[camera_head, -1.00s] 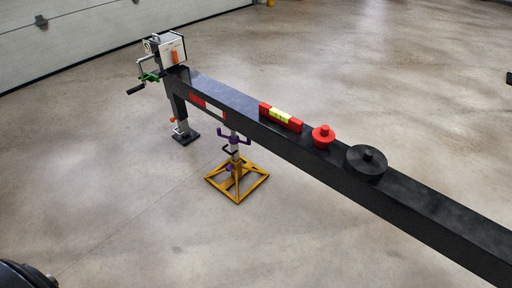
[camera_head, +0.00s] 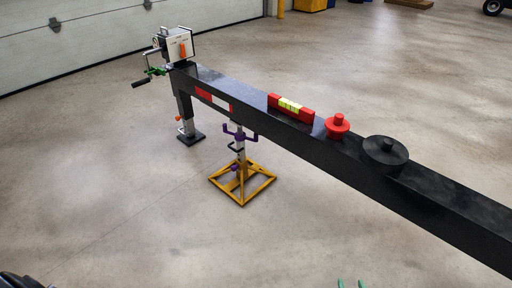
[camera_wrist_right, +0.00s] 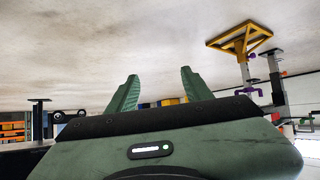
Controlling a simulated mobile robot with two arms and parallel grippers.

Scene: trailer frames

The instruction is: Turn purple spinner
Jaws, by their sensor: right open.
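A stand with a yellow square base (camera_head: 243,196) is on the floor under the black beam. It has a purple forked handle (camera_head: 240,134) at the top of its post and a small purple knob (camera_head: 234,168) lower down. In the right wrist view the stand looks upside down at the upper right, with its purple fork (camera_wrist_right: 248,92) and yellow base (camera_wrist_right: 240,42). My left gripper is not seen.
The black beam (camera_head: 300,142) runs diagonally above the stand, carrying a red level (camera_head: 291,107), a red knob (camera_head: 337,126) and a black disc (camera_head: 385,152). A crank box (camera_head: 177,46) and a support leg (camera_head: 187,117) are at its far end. The floor in front is clear.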

